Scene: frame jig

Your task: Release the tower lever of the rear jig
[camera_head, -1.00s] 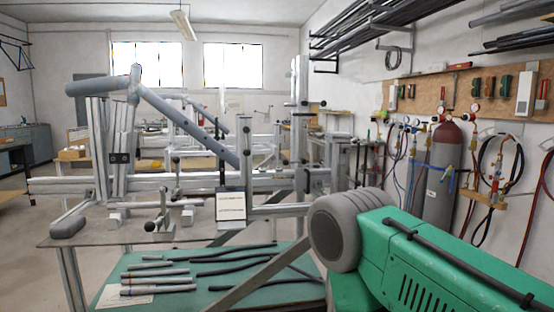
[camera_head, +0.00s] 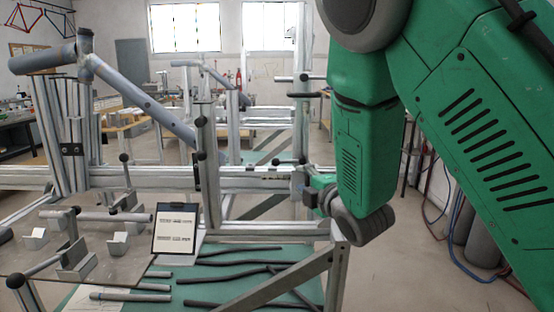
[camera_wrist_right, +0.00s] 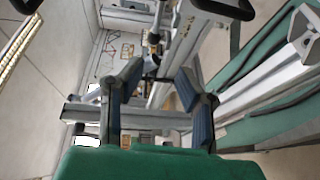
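The rear jig stands behind the front one in the head view, with its rail (camera_head: 262,112) and an upright tower (camera_head: 302,55). Small levers with black knobs (camera_head: 304,77) show at the tower; which one is the tower lever I cannot tell for sure. My right gripper (camera_head: 314,192) is partly hidden by my green arm and appears beside the right end of the front jig's rail. In the right wrist view its two padded fingers (camera_wrist_right: 160,92) are spread apart. A dark fitting (camera_wrist_right: 152,66) and metal profiles show between and beyond them, with no clear contact. My left gripper is out of view.
The front jig (camera_head: 120,178) holds a grey frame tube (camera_head: 140,100) on the left. A sign (camera_head: 176,230) stands on its plate. Dark tubes lie on the green lower shelf (camera_head: 250,262). Open floor (camera_head: 420,270) lies to the right.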

